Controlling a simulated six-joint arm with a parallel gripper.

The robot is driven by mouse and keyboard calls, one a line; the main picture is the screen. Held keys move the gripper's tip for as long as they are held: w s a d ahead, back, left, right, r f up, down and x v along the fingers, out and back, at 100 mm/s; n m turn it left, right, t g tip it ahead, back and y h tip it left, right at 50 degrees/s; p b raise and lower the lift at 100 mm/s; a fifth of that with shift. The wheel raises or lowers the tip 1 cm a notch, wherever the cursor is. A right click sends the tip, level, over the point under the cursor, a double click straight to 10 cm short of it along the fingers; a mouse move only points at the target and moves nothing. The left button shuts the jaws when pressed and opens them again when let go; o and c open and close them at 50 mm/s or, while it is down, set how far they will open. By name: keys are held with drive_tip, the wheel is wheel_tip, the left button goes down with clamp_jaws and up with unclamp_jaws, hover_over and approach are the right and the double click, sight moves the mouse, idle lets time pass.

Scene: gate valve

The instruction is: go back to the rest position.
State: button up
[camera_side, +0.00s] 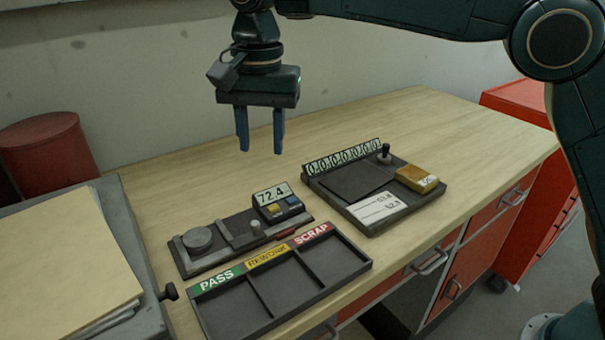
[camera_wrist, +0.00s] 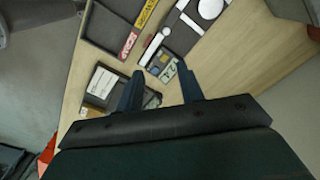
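My gripper (camera_side: 260,131) hangs high above the wooden workbench (camera_side: 400,115), its two blue fingers pointing down and apart. Nothing is between the fingers. In the wrist view the fingers of my gripper (camera_wrist: 158,90) are also spread, with the bench and its devices far below. No gate valve can be made out in either view.
A gauge with a 72.4 display (camera_side: 275,197), a tray marked PASS, REWORK and SCRAP (camera_side: 281,277) and a counter board (camera_side: 345,181) with a yellow block (camera_side: 417,179) stand on the bench. Folders (camera_side: 65,255) lie at left. The bench's back is clear.

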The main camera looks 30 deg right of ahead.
drive_tip(key=s+d+r+n+t, duration=0.1)
drive_tip(key=s+d+r+n, duration=0.15)
drive_tip(key=s+d, duration=0.45)
drive_tip(key=s+d+r+n+t, duration=0.1)
drive_tip(key=s+d+r, duration=0.3)
drive_tip(key=d, duration=0.6)
drive_tip(key=s+d+f+n+t, duration=0.1)
drive_tip(key=s+d+f, duration=0.3)
drive_tip(key=s, duration=0.5)
drive_tip(key=s+d+f+n+t, duration=0.2)
drive_tip(key=s+d+f+n, duration=0.2)
drive_tip(key=s, duration=0.5)
drive_tip(key=shift+s+d+f, duration=0.35)
drive_tip(key=shift+d+f, duration=0.35)
drive_tip(key=shift+f, duration=0.1)
